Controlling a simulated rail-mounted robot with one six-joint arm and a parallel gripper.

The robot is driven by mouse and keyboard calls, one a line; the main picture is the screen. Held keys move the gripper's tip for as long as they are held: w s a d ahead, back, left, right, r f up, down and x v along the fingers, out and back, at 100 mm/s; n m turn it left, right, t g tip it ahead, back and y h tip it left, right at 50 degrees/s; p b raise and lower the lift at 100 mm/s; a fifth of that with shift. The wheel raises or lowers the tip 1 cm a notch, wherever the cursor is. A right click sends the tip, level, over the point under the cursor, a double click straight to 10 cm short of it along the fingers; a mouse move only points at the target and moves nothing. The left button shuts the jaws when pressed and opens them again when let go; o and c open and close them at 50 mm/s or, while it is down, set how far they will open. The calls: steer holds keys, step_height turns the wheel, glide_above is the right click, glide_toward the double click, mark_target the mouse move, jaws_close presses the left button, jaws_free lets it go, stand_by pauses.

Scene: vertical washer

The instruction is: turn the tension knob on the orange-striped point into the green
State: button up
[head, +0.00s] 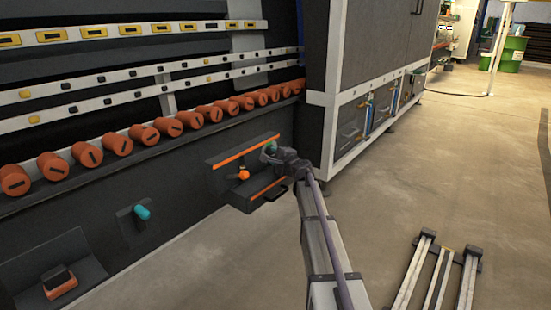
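The orange-striped point (222,178) is a dark recessed box low on the washer's front, with orange stripes along its upper and lower edges. A small orange knob (243,175) sits inside it, left of my gripper. My gripper (271,150) is at the box's upper right, with the arm reaching up from the lower right. A small green round part shows right at the gripper's tip; I cannot tell whether the fingers touch it. The fingers are too small and dark to show whether they are open or shut. No scale marking is readable.
A row of orange rollers (172,127) runs above the box. A teal knob (142,212) and an orange-and-black part (59,281) sit on the panel to the left. A grey cabinet (365,60) stands at right. Metal rails (438,275) lie on otherwise open floor.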

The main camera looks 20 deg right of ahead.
steer(key=shift+w, duration=0.1)
steer(key=shift+c, duration=0.3)
jaws_close()
steer(key=shift+r, duration=0.1)
steer(key=shift+r+m+g+p, duration=0.2)
steer(key=shift+m+g+p, duration=0.4)
steer(key=shift+m+p, duration=0.55)
steer(key=m+p, duration=0.1)
steer(key=m+g+y+p, duration=0.1)
steer(key=m, duration=0.1)
steer(key=shift+w+d+r+g, duration=0.1)
steer(key=shift+d+r+g, duration=0.1)
steer(key=shift+g, duration=0.1)
steer(key=m+g+y+p, duration=0.1)
steer(key=m+y, duration=0.1)
steer(key=m, duration=0.1)
steer(key=shift+d, duration=0.15)
steer(key=shift+w+d+m+g+y, duration=0.15)
steer(key=shift+m+g+y, duration=0.4)
steer(key=shift+m, duration=0.7)
